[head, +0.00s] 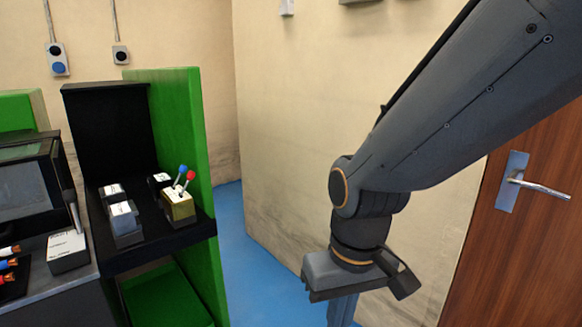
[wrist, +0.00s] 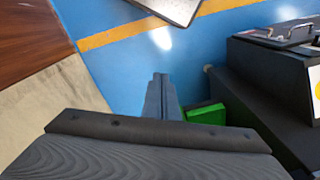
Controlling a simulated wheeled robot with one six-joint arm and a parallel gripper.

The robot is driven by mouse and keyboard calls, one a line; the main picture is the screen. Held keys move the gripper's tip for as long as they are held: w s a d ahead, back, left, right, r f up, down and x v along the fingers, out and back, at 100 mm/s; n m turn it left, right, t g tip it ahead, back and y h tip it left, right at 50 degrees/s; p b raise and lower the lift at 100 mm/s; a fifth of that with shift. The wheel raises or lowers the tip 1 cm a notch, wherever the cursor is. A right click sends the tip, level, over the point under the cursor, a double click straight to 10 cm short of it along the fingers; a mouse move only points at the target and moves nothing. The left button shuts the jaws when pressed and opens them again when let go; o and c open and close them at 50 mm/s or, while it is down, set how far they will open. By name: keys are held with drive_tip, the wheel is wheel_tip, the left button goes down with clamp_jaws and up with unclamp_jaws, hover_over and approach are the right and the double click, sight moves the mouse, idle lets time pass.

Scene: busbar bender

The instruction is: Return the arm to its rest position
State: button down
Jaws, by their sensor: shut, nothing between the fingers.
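My arm reaches down from the upper right of the head view and bends at the elbow-like joint near the picture's middle right. My gripper (head: 342,312) hangs below it, pointing down, partly cut off by the bottom edge. In the wrist view my gripper (wrist: 160,80) shows its fingers together with nothing between them, above the blue floor (wrist: 130,70). It touches nothing that I can see.
A green-sided bench (head: 185,130) with a black shelf stands at the left, holding several grey blocks and a brass-coloured block (head: 180,205) with red and blue levers. A brown door (head: 530,240) with a handle is at the right. Blue floor lies between.

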drive_tip(key=s+d+r+m+p, duration=0.2)
drive_tip(key=d+r+m+p, duration=0.1)
drive_tip(key=d+r+p, duration=0.9)
drive_tip(key=shift+s+r+h+p, duration=0.3)
drive_tip(key=shift+r+p, duration=1.15)
drive_tip(key=shift+p, duration=1.75)
drive_tip(key=shift+w, duration=0.15)
